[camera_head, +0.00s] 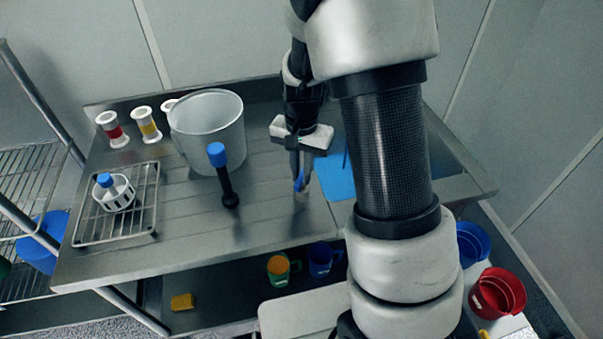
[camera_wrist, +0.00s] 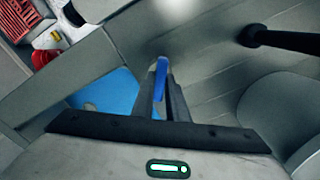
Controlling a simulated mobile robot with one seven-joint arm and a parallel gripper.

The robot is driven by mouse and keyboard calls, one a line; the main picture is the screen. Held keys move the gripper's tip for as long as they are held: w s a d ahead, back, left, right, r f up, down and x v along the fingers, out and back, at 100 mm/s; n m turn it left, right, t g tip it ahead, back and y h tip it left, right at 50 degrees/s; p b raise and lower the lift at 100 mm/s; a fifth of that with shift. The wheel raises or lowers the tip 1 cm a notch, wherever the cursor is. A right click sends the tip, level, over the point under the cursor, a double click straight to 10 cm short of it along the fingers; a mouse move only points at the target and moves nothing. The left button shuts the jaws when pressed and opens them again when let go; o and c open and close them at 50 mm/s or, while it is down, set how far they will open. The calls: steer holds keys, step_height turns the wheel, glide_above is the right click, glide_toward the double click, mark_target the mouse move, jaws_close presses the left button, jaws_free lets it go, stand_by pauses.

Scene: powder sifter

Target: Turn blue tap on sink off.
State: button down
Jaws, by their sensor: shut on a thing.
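My gripper (camera_head: 300,183) points down over the steel worktop, right of its middle. Its fingers are shut on a narrow blue piece, which looks like the handle of the blue tap (camera_head: 299,182). In the wrist view the blue tap (camera_wrist: 161,78) shows as a thin upright strip between the fingertips of my gripper (camera_wrist: 162,92). A small pale grey part lies just below the fingertips. The fingers hide most of the tap, so I cannot tell how far it is turned. No sink basin is clearly visible.
A blue flat sheet (camera_head: 335,178) lies right of the gripper. A black upright tool with a blue top (camera_head: 217,155) stands to the left. Farther left are a large grey pot (camera_head: 207,125) and a wire rack (camera_head: 147,212). The front middle of the worktop (camera_head: 255,235) is clear.

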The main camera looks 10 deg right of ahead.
steer(key=n+b, duration=0.1)
steer(key=n, duration=0.2)
steer(key=shift+n, duration=2.1)
steer(key=c, duration=1.7)
jaws_free()
steer(key=shift+c, duration=0.2)
step_height(320, 180, up, 18)
steer(key=shift+f+p, duration=0.25)
steer(key=shift+p, duration=0.15)
